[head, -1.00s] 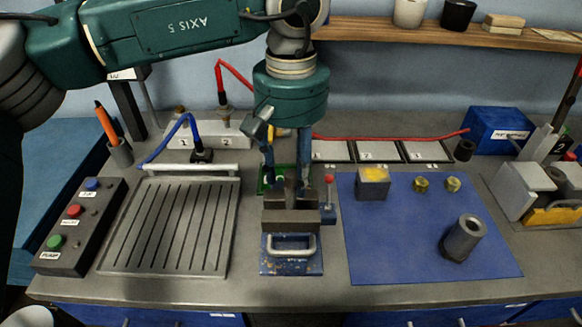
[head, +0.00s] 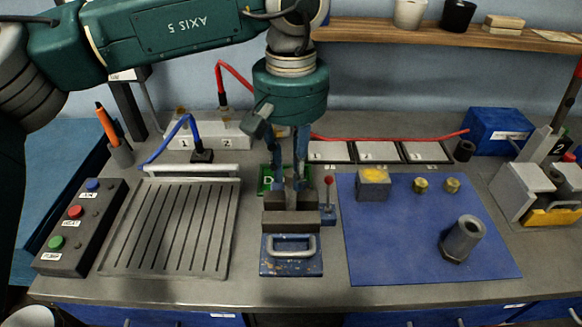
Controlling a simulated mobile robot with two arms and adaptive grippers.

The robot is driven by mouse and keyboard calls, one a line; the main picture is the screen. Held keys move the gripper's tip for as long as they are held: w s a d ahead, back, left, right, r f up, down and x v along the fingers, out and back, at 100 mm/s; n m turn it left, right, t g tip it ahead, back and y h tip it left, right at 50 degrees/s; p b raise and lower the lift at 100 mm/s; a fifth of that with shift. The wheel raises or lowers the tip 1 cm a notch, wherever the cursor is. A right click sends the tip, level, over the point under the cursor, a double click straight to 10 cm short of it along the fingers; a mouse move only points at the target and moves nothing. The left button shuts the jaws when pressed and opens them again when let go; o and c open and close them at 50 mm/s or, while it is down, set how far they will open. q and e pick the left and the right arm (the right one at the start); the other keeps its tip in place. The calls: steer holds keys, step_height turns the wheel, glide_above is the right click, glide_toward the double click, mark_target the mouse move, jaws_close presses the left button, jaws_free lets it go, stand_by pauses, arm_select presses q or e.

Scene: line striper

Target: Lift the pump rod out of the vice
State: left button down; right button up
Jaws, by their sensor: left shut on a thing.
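The vice (head: 291,222) stands at the front middle of the bench, with grey jaws, a blue painted base and a pale handle. My left gripper (head: 290,180) points down just behind and above the vice jaws. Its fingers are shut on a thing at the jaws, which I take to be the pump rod. The rod itself is hidden by the fingers and the vice, so I cannot make out its outline or whether it is clear of the jaws. My right gripper is not in view.
A small lever with a red knob (head: 328,182) is close beside the vice. A blue mat (head: 400,255) with metal parts lies to the right. A grooved tray (head: 170,230) and a button box (head: 77,228) are to the left. A red hose runs behind.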

arm_select(q)
steer(key=shift+r+p, duration=2.4)
steer(key=shift+r, duration=1.05)
